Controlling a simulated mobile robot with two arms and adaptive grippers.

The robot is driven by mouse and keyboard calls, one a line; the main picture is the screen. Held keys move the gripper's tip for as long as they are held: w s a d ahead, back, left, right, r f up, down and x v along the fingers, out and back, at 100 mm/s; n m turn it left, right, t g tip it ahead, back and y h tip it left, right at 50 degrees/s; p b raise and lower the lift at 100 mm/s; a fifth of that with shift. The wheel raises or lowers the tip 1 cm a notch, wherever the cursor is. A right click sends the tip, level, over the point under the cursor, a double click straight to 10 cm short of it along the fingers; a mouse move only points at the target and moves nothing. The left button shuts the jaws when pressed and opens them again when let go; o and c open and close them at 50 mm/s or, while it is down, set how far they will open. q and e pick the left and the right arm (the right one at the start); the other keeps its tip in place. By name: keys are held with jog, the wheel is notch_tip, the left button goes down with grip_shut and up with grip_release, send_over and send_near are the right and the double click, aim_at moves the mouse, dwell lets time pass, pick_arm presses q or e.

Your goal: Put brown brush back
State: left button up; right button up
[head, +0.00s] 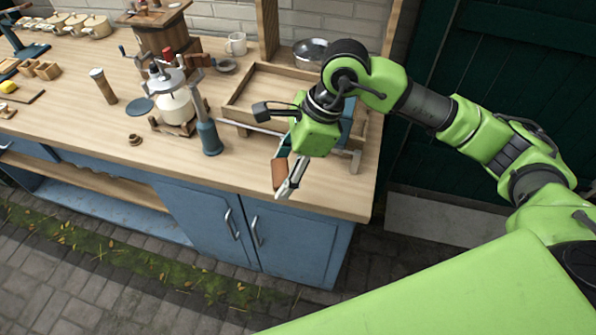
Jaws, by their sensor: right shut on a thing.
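My right gripper (287,185) points down near the front right edge of the wooden worktop. It is shut on a flat reddish-brown block, which looks like the brown brush (279,173). The brush is upright on edge between the fingers and shows left of them. From this view I cannot tell if it touches the worktop. Part of the brush is hidden by the gripper. My left gripper is out of view.
A shallow wooden tray (237,98) stands behind the gripper, partly hidden by my arm. A metal bowl (311,47) and white mug (236,44) are at the back. A glass churn (175,107) and blue-bodied tool (209,137) stand left. The front centre worktop is clear.

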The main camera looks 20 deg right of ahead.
jog(key=w+d+f, duration=0.1)
jog(key=f, duration=0.1)
jog(key=w+d+f+p, duration=0.1)
jog(key=w+d+f, duration=0.1)
jog(key=w+d+f+p, duration=0.1)
jog(key=w+f, duration=0.1)
jog(key=shift+d+f, duration=0.2)
notch_tip(320, 180, down, 3)
jog(key=shift+w+d+r+p, duration=0.1)
jog(key=shift+w+p, duration=0.05)
jog(key=shift+p, duration=0.9)
jog(key=shift+f, duration=0.3)
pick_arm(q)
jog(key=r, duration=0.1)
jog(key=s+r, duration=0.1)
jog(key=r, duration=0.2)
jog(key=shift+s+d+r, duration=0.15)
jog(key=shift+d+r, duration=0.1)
pick_arm(e)
jog(key=shift+f, duration=0.1)
jog(key=shift+f+b, duration=0.15)
jog(key=shift+b, duration=0.15)
jog(key=o, duration=1.2)
jog(key=shift+c, duration=0.2)
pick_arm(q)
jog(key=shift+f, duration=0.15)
